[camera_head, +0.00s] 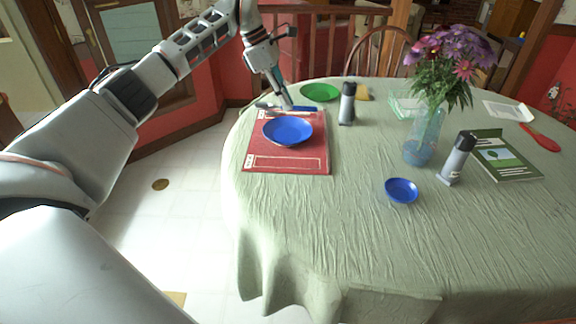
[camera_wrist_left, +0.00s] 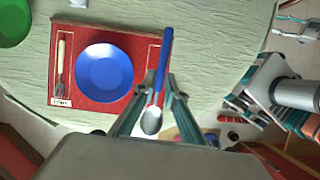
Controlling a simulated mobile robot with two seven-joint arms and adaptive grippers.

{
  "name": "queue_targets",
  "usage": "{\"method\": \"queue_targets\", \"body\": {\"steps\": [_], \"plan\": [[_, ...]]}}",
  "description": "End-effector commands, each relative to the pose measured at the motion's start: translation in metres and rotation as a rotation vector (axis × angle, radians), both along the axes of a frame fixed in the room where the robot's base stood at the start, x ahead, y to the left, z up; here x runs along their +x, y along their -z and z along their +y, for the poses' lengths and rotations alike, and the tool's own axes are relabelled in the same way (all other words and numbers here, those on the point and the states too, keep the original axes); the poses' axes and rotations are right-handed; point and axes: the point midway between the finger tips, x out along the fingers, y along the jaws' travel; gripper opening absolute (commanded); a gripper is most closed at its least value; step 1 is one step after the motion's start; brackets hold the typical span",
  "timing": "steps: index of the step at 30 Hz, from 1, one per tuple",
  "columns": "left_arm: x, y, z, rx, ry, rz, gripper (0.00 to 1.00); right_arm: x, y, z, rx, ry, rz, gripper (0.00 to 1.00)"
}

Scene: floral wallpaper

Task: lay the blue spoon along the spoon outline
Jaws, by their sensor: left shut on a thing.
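The blue-handled spoon (camera_wrist_left: 166,60) is in my left gripper (camera_wrist_left: 150,103), which is shut on it near its grey bowl. In the head view the gripper (camera_head: 287,105) is over the far side of the red placemat (camera_head: 255,150), and the blue handle (camera_head: 303,108) points right. The wrist view shows the spoon over the placemat's right edge, partly covering the pale spoon outline (camera_wrist_left: 152,62). In the head view a pale outline (camera_head: 290,164) runs along the near edge. What seems to be my right gripper (camera_wrist_left: 291,27) shows small at the wrist view's right; its jaws are unclear.
A blue plate (camera_head: 288,130) sits mid-placemat, with a fork (camera_wrist_left: 61,65) on its far side. A green plate (camera_head: 320,92), shakers (camera_head: 347,104), a flower vase (camera_head: 420,140), a small blue bowl (camera_head: 401,191) and a book (camera_head: 510,160) stand around. The near cloth is clear.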

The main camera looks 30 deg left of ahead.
Motion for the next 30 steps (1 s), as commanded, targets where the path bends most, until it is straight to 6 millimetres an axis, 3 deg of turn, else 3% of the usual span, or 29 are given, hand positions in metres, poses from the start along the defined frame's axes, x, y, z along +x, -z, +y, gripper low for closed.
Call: {"method": "queue_targets", "body": {"steps": [5,21,30], "plan": [[0.001,0.016,0.006,0.0,-0.047,0.005,0.0,0.001,0.005,0.0,-0.002,-0.001,0.002,0.4],[0.001,0.14,0.005,-0.001,-0.044,0.005,0.0,-0.002,0.016,-0.001,-0.014,-0.005,0.008,0.4],[0.001,0.161,0.005,0.0,-0.044,0.001,0.0,0.0,0.014,-0.003,-0.016,-0.004,0.001,0.4]]}}
